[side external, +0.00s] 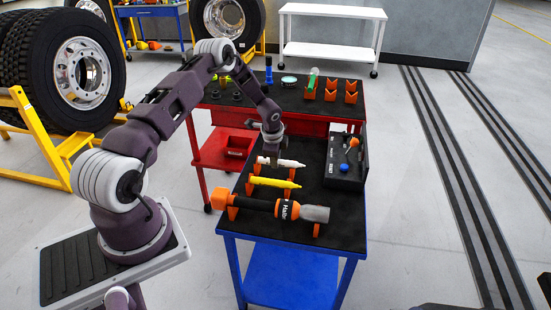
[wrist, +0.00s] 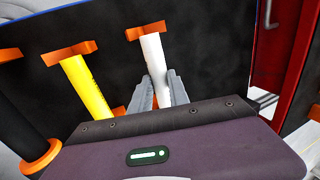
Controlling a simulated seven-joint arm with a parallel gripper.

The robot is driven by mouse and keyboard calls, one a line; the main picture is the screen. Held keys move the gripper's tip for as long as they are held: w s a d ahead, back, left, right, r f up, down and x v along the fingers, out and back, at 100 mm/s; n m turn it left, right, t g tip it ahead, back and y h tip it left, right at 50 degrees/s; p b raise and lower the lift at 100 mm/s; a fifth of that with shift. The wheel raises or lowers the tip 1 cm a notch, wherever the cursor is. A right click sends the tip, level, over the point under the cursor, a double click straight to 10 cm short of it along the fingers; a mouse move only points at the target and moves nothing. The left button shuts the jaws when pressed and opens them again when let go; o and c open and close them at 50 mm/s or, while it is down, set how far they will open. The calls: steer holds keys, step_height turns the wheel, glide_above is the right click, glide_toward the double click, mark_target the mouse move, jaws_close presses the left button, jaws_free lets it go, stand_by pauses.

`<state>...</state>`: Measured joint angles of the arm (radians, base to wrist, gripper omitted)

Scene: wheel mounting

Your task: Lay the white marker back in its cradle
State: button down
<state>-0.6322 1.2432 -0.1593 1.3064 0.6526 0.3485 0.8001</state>
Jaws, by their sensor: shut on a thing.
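The white marker (side external: 285,163) lies roughly level at the far end of the blue cart's black top. It also shows in the wrist view (wrist: 154,57), with its far end over an orange cradle piece (wrist: 147,30). My gripper (side external: 272,157) is above the marker, its two grey fingers (wrist: 159,91) on either side of it, shut on it. I cannot tell whether the marker rests in the cradle or is just above it. The near end of the marker and any cradle piece there are hidden behind my gripper in the wrist view.
A yellow marker (side external: 275,182) lies in its orange cradle beside the white one. A large orange-and-black tool (side external: 270,206) lies nearer the front. A red cart (side external: 330,120) stands behind.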

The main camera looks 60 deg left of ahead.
steer(key=shift+f, duration=0.35)
steer(key=c, duration=1.2)
jaws_free()
steer(key=shift+o, duration=0.2)
steer(key=shift+r, duration=0.1)
steer(key=s+d+r+n, duration=0.15)
steer(key=d+r, duration=0.35)
steer(key=r, duration=0.7)
steer(key=s+d+r+n, duration=0.15)
steer(key=d+r, duration=0.35)
steer(key=r, duration=0.7)
steer(key=s+d+r+n+t, duration=0.1)
steer(key=s+d+r+n, duration=0.1)
steer(key=s+d+r, duration=0.7)
steer(key=s+d+r+n+t+h, duration=0.1)
steer(key=s+d+r+n, duration=0.1)
steer(key=s+d, duration=0.4)
steer(key=s+d+r+n+t+h, duration=0.1)
steer(key=s+d, duration=0.4)
steer(key=s, duration=0.9)
step_height(320, 180, up, 2)
steer(key=shift+d+n+h, duration=0.3)
steer(key=shift+d+n, duration=0.1)
steer(key=shift+n, duration=0.1)
